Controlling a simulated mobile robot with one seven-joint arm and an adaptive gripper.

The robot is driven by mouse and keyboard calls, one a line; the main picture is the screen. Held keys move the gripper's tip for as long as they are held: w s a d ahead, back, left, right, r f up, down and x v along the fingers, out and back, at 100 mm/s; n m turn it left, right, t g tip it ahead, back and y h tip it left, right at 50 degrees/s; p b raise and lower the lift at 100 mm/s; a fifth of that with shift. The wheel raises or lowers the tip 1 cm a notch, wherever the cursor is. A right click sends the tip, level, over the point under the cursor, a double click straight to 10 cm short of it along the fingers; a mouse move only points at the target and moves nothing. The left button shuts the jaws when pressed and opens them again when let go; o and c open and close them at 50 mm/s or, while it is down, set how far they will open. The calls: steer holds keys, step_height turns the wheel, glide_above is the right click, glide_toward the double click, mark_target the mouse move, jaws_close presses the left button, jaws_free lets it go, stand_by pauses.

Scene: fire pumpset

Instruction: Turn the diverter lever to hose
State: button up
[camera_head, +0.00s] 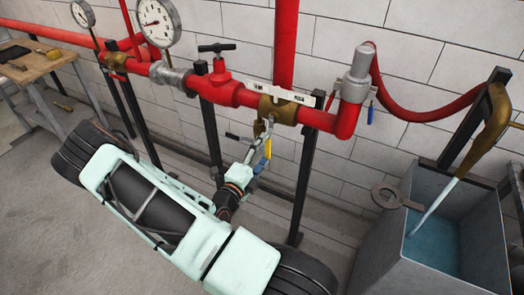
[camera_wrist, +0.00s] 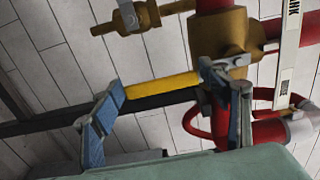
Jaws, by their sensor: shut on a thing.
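The brass diverter valve (camera_head: 277,109) sits on the red pipe run, and its body also shows in the wrist view (camera_wrist: 218,35). Its yellow lever (camera_head: 268,148) hangs down below the body in the head view. In the wrist view the yellow lever (camera_wrist: 160,85) lies across between my fingers, one near each end of the yellow part. My gripper (camera_head: 260,150) is shut on the lever, with its fingers (camera_wrist: 165,86) spread well apart. A white label plate (camera_head: 284,94) is above the valve; its small lettering is only partly readable in the wrist view.
A red valve with a black T-handle (camera_head: 217,48) and two gauges (camera_head: 156,22) are to the left. A red hose (camera_head: 430,113) runs right to a brass nozzle (camera_head: 490,115), which jets water into a grey tank (camera_head: 408,250). Black posts (camera_head: 302,185) stand below the pipe.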

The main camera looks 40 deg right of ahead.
steer(key=o, duration=1.3)
steer(key=shift+d+r, duration=0.2)
steer(key=shift+d, duration=0.05)
steer(key=shift+c, duration=0.2)
steer(key=o, duration=0.4)
steer(key=shift+d+f, duration=0.15)
steer(key=v, duration=1.2)
